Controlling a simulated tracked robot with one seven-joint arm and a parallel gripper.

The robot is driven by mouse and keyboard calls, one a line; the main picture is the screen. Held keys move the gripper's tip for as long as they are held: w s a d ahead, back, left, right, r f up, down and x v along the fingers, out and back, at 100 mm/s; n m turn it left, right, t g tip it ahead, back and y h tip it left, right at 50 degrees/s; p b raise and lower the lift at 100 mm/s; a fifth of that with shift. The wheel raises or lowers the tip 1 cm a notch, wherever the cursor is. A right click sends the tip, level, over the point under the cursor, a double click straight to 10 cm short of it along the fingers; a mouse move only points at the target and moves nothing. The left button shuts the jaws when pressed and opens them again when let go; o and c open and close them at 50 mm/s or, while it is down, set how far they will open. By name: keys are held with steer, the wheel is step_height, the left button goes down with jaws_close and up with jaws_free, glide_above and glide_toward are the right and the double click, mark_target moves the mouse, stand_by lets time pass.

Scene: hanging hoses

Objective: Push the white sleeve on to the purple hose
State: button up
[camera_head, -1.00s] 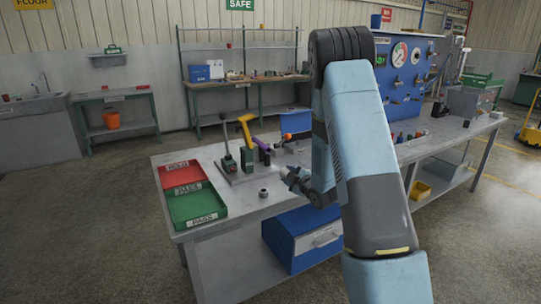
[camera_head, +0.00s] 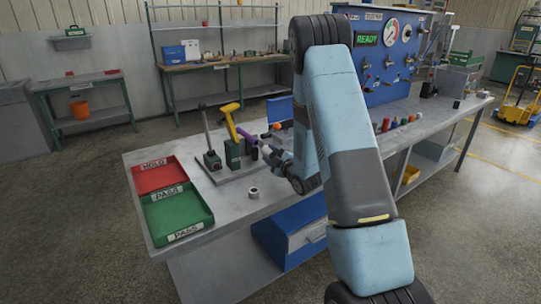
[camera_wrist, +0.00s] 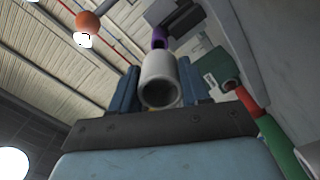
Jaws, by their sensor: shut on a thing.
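The white sleeve (camera_wrist: 158,68) is between the two blue fingers of my gripper (camera_wrist: 160,84) in the wrist view, with its open near end facing the camera. My gripper is shut on it. The purple hose (camera_wrist: 160,38) shows just beyond the sleeve's far end; I cannot tell whether they touch. In the head view the purple hose (camera_head: 247,134) sticks out toward the right from the green clamp stand (camera_head: 233,154) with a yellow handle. My gripper (camera_head: 269,153) is just right of and below the hose end, and the sleeve is hard to make out there.
A grey ring (camera_head: 253,192) lies on the bench in front of the stand. Red (camera_head: 157,176) and green (camera_head: 180,214) trays are at the left end. A blue gauge panel (camera_head: 385,60) stands behind my arm, with several small coloured fittings in front of it.

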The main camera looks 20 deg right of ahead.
steer(key=shift+x, duration=2.8)
steer(key=shift+x, duration=0.75)
stand_by(0.8)
steer(key=shift+s+d, duration=0.15)
steer(key=shift+s, duration=0.3)
steer(key=shift+x, duration=0.85)
stand_by(1.4)
steer(key=o, duration=1)
steer(key=shift+s+r, duration=0.1)
steer(key=shift+o, duration=1)
